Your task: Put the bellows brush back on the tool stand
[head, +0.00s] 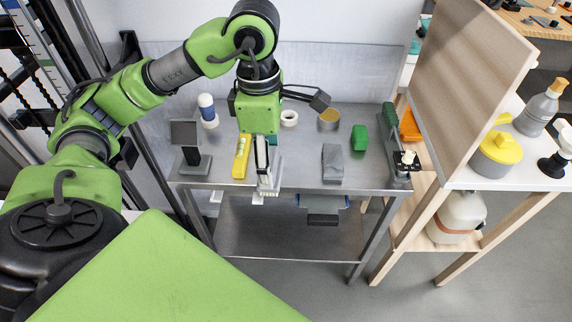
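My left gripper (263,168) points down over the front left part of the metal table (300,180). Its dark finger is seen nearly edge-on, so I cannot tell whether it is open or shut. A pale grey piece with a toothed or bristled front edge (268,191) shows right at the fingertips. It may be a brush, but I cannot tell whether it is held. A grey stand with an upright plate (186,134) is left of the gripper; I cannot tell whether it is the tool stand. My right gripper is not in view.
A yellow block (241,157) lies close left of the gripper. A wooden panel (465,75) rises at the right.

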